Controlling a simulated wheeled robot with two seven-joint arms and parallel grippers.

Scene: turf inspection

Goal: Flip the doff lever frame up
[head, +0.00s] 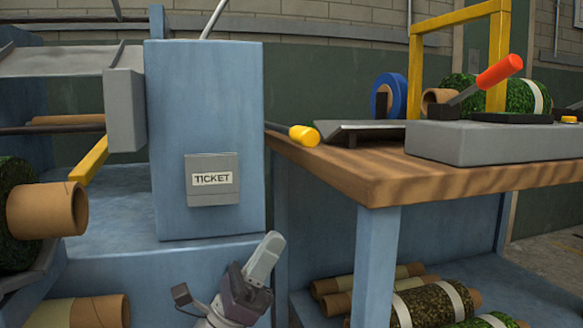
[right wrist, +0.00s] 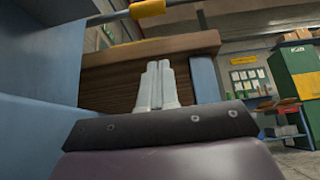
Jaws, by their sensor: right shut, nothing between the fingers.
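A dark rod with a yellow grip (head: 304,136) sticks out to the right from behind the blue cabinet, next to the bench edge; it looks like the doff lever, but no label confirms this. In the right wrist view the yellow grip (right wrist: 148,8) shows at the top, beyond my fingertips. My right gripper (head: 268,248) is shut and empty, low in front of the cabinet's right edge, below the grip and apart from it. Its closed fingers (right wrist: 157,66) point up in the wrist view. My left gripper is not in view.
The blue cabinet (head: 205,110) with a TICKET plate (head: 212,179) stands left of the rod. The wooden bench (head: 370,185) juts out at right, bearing a grey block (head: 480,142), an orange-handled lever (head: 495,72) and a yellow frame (head: 415,60). Turf rolls (head: 435,303) lie below.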

